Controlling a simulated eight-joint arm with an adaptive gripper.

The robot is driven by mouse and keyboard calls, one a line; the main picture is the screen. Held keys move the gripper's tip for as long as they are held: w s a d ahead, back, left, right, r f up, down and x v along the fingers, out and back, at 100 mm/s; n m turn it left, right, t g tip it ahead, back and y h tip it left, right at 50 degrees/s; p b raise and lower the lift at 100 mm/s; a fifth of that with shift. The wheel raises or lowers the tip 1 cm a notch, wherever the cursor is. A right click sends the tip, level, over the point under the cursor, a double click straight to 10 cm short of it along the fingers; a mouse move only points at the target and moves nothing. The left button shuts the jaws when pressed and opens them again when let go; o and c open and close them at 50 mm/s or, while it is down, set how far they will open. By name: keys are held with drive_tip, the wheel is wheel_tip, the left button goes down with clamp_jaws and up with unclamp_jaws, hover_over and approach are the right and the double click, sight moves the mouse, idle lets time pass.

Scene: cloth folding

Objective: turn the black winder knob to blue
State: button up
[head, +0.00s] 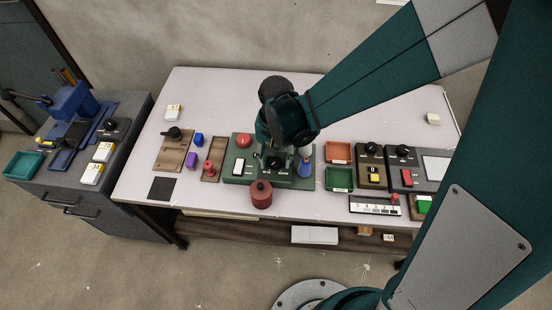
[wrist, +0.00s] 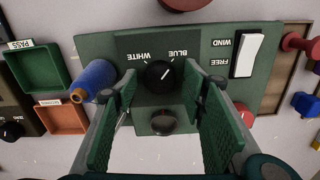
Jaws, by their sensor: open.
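The black winder knob (wrist: 159,75) sits on the green panel (wrist: 110,45), between the labels WHITE and BLUE, which appear upside down in the wrist view. Its pale pointer mark seems to lean up and right, toward the BLUE side. My gripper (wrist: 161,92) is open, with one finger on each side of the knob and a visible gap on both sides. In the head view my gripper (head: 279,150) is over the middle of the panel (head: 232,178) and partly hides the knob.
A white rocker switch (wrist: 246,55) and a red button (wrist: 243,116) are on the other side. A dark round part (wrist: 163,121) lies between the fingers. A red-brown cylinder (head: 261,195) stands at the panel's front edge.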

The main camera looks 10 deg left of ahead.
sight(276, 161)
drive_tip(key=shift+r, duration=0.15)
wheel_tip(276, 161, up, 12)
idle(1.1)
idle(0.5)
drive_tip(key=s+d+r+t, duration=0.2)
drive_tip(key=d+r, duration=0.2)
drive_tip(key=d, duration=0.5)
drive_tip(key=s+d+r+t, duration=0.2)
drive_tip(key=s+d+r, duration=0.1)
drive_tip(key=d, duration=0.6)
drive_tip(key=s+d+r+n+t, duration=0.1)
drive_tip(key=s+d+r+t, duration=0.2)
drive_tip(key=d, duration=0.6)
drive_tip(key=shift+d+r, duration=0.25)
drive_tip(key=shift+r, duration=0.75)
idle(0.7)
